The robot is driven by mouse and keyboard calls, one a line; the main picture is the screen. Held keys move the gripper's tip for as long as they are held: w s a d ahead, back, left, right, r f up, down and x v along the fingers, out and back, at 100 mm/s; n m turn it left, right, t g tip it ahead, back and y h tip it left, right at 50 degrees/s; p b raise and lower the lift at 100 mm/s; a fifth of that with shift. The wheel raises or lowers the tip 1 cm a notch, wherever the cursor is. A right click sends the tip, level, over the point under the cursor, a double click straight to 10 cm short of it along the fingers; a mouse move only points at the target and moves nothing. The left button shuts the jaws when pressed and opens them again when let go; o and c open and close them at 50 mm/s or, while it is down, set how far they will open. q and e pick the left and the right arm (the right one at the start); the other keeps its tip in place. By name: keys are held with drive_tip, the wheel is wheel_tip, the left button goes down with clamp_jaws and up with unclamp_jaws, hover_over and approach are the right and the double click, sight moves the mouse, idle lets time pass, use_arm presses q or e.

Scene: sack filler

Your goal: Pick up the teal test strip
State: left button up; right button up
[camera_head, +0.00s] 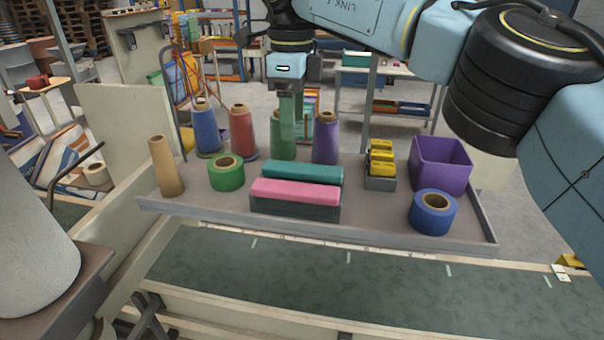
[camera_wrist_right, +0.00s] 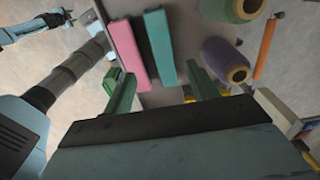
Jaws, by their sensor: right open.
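The teal test strip (camera_head: 302,172) is a long bar lying on the tray, just behind the pink strip (camera_head: 295,193). In the wrist view the teal strip (camera_wrist_right: 160,47) lies beside the pink strip (camera_wrist_right: 128,52). My right gripper (camera_head: 288,118) hangs above and behind the strips in the head view. In the wrist view my right gripper (camera_wrist_right: 160,82) is open and empty, with its green fingers spread apart and the near end of the teal strip showing between them. My left gripper does not show.
The grey tray (camera_head: 350,235) holds blue (camera_head: 206,130), red (camera_head: 241,132), green (camera_head: 283,150) and purple (camera_head: 326,140) spools behind the strips. A green tape roll (camera_head: 226,178) stands left. Yellow items (camera_head: 380,160), a purple bin (camera_head: 440,168) and a blue roll (camera_head: 432,218) stand right.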

hover_over(296, 166)
wheel_tip(296, 166, down, 4)
drive_tip(key=shift+s+a+f, duration=0.1)
drive_tip(key=shift+s+a, duration=0.05)
drive_tip(key=shift+f, duration=0.45)
drive_tip(key=f, duration=0.1)
drive_tip(key=f+p, duration=0.1)
drive_tip(key=f, duration=0.1)
drive_tip(key=shift+d+f, duration=0.2)
drive_tip(key=shift+f, duration=0.55)
drive_tip(key=c, duration=1.1)
